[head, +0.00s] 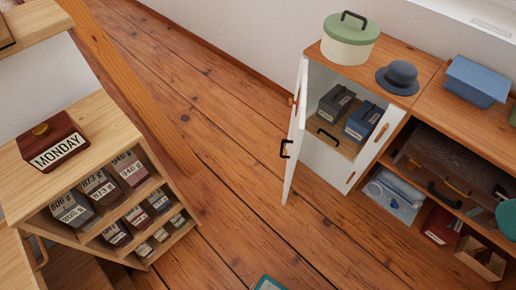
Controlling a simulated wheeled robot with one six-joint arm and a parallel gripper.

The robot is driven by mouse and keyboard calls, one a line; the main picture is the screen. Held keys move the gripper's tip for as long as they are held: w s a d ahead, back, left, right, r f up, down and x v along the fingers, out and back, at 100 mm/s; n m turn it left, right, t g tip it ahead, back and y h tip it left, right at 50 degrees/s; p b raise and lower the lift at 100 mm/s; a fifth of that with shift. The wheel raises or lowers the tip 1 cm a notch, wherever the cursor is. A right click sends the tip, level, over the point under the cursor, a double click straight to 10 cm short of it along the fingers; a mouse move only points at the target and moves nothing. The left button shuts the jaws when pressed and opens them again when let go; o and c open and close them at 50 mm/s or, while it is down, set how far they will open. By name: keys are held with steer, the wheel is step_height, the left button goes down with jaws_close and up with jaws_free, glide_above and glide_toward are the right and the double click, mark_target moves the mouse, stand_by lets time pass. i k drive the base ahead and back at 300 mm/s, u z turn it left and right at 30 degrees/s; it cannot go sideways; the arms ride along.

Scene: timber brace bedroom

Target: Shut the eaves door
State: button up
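The white door (296,132), which I take to be the eaves door, stands open at the left side of a low cabinet (398,98). It is seen nearly edge-on, with a black handle (286,149) on its left-hand face. Inside the open compartment, dark boxes (336,102) and a blue box (362,121) sit on a shelf. A second black handle (327,139) shows low in the opening. My gripper is not in view.
Wooden floor (225,150) is clear left of the door. A shelf unit (110,120) with labelled boxes stands at the left. A green-lidded pot (350,40), a hat (398,77) and a blue box (477,78) sit on the cabinet top. A teal item (268,284) shows at the bottom edge.

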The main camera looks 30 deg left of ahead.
mark_target(288, 142)
steer(key=u, duration=0.35)
steer(key=k, duration=0.8)
steer(key=u, duration=0.9)
steer(key=i, duration=1.35)
steer(key=z, duration=0.6)
steer(key=k, duration=0.45)
steer(key=z, duration=0.5)
steer(key=i, duration=0.7)
steer(key=u, duration=1.25)
